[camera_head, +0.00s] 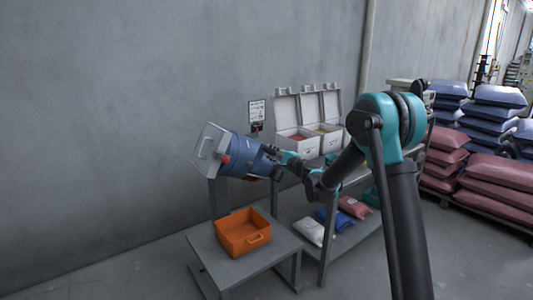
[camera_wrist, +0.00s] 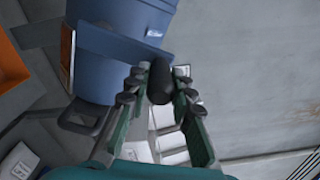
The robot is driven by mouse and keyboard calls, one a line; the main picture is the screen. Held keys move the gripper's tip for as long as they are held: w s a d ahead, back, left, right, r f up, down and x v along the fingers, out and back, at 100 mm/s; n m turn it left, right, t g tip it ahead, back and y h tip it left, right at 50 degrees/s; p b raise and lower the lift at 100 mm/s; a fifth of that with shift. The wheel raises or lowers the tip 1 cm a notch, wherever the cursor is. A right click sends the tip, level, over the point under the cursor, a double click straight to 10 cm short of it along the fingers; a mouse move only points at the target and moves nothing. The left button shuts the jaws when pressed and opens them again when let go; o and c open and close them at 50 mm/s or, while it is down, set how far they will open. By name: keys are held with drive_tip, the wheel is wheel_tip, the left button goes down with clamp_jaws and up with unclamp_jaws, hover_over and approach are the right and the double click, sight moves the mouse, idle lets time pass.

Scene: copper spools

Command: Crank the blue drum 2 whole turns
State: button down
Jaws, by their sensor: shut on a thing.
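The blue drum (camera_head: 241,154) lies tilted on a stand in the head view, with a grey framed lid (camera_head: 209,143) at its left end. In the wrist view the drum (camera_wrist: 95,80) fills the upper left. A blue crank arm (camera_wrist: 120,47) crosses in front of it to a dark handle grip (camera_wrist: 160,82). My gripper (camera_wrist: 159,92) is shut on this crank handle, with one finger on each side. In the head view my gripper (camera_head: 292,165) is at the drum's right end; the handle is mostly hidden there.
An orange bin (camera_head: 243,232) sits on a low grey table (camera_head: 278,247) below the drum. A grey shelf behind holds white open-lidded boxes (camera_head: 297,143), with several bags (camera_head: 312,231) below. Stacked red sacks (camera_head: 490,180) stand at the right. A grey wall (camera_head: 150,100) is close behind.

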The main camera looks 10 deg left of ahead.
drive_tip(key=m, duration=0.1)
drive_tip(key=w+d+f+m, duration=0.1)
drive_tip(key=m, duration=0.1)
drive_tip(key=shift+w+d+f, duration=0.2)
drive_tip(key=shift+w+f, duration=0.05)
drive_tip(key=shift+w, duration=0.05)
wheel_tip(320, 180, down, 7)
drive_tip(key=w+d+m, duration=0.2)
drive_tip(key=m, duration=0.7)
drive_tip(key=shift+w+f, duration=0.15)
drive_tip(key=shift+f, duration=0.05)
drive_tip(key=shift+m, duration=0.3)
drive_tip(key=c, duration=1.3)
unclamp_jaws()
